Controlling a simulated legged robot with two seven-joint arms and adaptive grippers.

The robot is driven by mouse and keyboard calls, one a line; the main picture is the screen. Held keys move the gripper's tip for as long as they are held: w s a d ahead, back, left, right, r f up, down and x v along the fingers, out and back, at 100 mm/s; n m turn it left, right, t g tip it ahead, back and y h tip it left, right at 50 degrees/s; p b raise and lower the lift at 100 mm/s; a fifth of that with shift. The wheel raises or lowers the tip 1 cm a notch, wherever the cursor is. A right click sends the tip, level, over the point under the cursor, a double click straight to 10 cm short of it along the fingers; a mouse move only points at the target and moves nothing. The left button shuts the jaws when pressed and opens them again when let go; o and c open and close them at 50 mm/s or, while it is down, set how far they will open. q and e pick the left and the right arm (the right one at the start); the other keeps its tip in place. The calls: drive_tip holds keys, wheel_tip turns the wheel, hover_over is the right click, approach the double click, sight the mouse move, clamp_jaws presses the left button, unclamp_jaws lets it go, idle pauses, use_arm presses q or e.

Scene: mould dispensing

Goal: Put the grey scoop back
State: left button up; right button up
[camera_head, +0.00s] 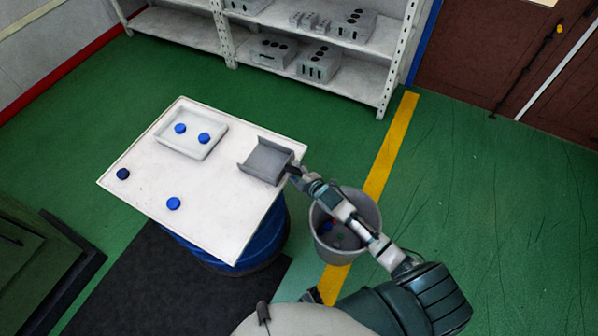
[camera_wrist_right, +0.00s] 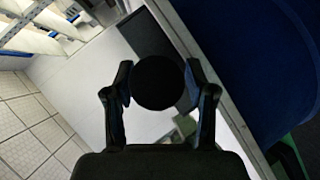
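The grey scoop (camera_head: 265,160) is at the right edge of the white tabletop (camera_head: 225,215), its open pan facing left. I cannot tell whether it touches the table. My right gripper (camera_head: 294,172) is at the scoop's handle end, on the right. In the right wrist view, the gripper's two fingers (camera_wrist_right: 160,100) stand on either side of a round black end (camera_wrist_right: 160,82), which looks like the scoop's handle gripped between them. The handle is mostly hidden in the head view. My left gripper is not in view.
A white tray (camera_head: 160,141) on the table holds two blue discs (camera_head: 180,128). Another blue disc (camera_head: 173,203) and a dark one (camera_head: 123,174) lie outside it. A grey bucket (camera_head: 372,205) with small pieces stands under my right arm. Shelves (camera_head: 185,28) stand behind.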

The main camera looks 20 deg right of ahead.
drive_tip(key=shift+a+r, duration=0.2)
drive_tip(key=shift+a, duration=0.4)
drive_tip(key=shift+s+a+r, duration=0.15)
drive_tip(key=shift+a, duration=0.05)
drive_tip(key=v, duration=0.2)
drive_tip(key=shift+s+r+p, duration=0.15)
drive_tip(key=shift+s+p, duration=0.15)
drive_tip(key=shift+p, duration=0.05)
drive_tip(key=shift+p+v, duration=0.5)
drive_tip(key=shift+v, duration=3.9)
drive_tip(key=s+d+f+m+g+h, duration=0.1)
drive_tip(key=s+d+f+m+g, duration=0.3)
drive_tip(key=f, duration=0.8)
drive_tip(key=s+f+m+g+h, duration=0.1)
drive_tip(key=s+f+m+h, duration=0.15)
drive_tip(key=s+f, duration=0.7)
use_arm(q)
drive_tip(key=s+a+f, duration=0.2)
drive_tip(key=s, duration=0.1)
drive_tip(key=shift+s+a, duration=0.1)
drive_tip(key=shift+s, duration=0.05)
use_arm(e)
drive_tip(key=s+a+f+m+g, duration=0.3)
drive_tip(key=s+f, duration=0.8)
drive_tip(key=s+a+f+m+g, duration=0.3)
drive_tip(key=s+a+f+g, duration=0.1)
drive_tip(key=s+f, duration=0.6)
drive_tip(key=shift+s+a+f+y, duration=0.25)
drive_tip(key=shift+s+f+y, duration=0.15)
drive_tip(key=shift+s, duration=0.5)
